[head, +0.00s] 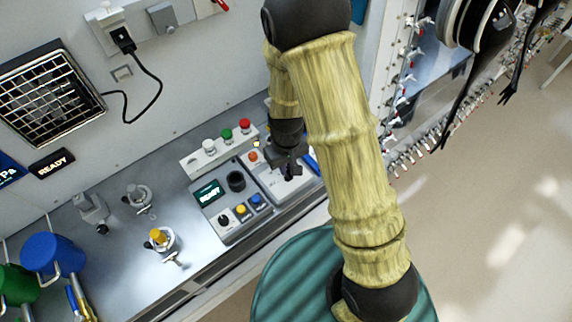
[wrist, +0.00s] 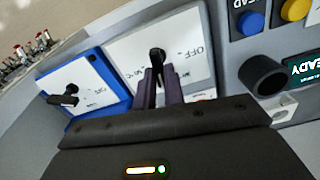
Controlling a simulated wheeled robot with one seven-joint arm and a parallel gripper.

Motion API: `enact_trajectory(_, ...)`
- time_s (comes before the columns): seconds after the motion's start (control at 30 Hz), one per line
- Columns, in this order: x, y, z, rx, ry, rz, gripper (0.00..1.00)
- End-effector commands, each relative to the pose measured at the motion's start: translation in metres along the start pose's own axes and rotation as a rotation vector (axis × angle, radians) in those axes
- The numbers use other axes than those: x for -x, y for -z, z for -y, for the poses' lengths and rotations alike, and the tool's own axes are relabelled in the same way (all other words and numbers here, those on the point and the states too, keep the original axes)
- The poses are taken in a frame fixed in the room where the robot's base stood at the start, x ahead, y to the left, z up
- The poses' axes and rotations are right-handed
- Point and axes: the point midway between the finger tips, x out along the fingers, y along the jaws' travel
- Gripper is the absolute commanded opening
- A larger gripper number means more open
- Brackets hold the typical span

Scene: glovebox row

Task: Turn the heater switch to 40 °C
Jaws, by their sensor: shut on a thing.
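The heater switch is a black lever (wrist: 157,55) on a white plate (wrist: 188,48) with "OFF" at its right and a °C marking at its left in the wrist view. My gripper (wrist: 161,84) is shut on the lever, with its two dark fingers on either side of it. The lever's upper end shows beyond the fingertips; its lower part is hidden. In the head view my gripper (head: 290,170) is down at the white-topped switch box (head: 270,186) and hides most of the lever.
A blue-edged box with another black lever (wrist: 66,98) stands close on the left in the wrist view. On the other side is a grey unit (head: 240,228) with a READY display, a black cup and coloured buttons. A button strip (head: 195,163) stands behind.

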Motion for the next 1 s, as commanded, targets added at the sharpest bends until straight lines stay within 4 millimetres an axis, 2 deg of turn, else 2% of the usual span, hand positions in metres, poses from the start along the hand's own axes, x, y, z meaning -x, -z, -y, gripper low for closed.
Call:
enact_trajectory(0.4,0.0012,0.0007,-0.0025,-0.248,-0.001,-0.003,0.0)
enact_trajectory(0.93,0.0012,0.001,-0.0028,-0.287,-0.001,-0.004,0.0)
enact_trajectory(0.97,0.0012,0.0011,-0.0028,-0.287,-0.001,-0.004,0.15)
enact_trajectory(1.0,0.0012,0.001,-0.0028,-0.287,-0.001,-0.004,0.23)
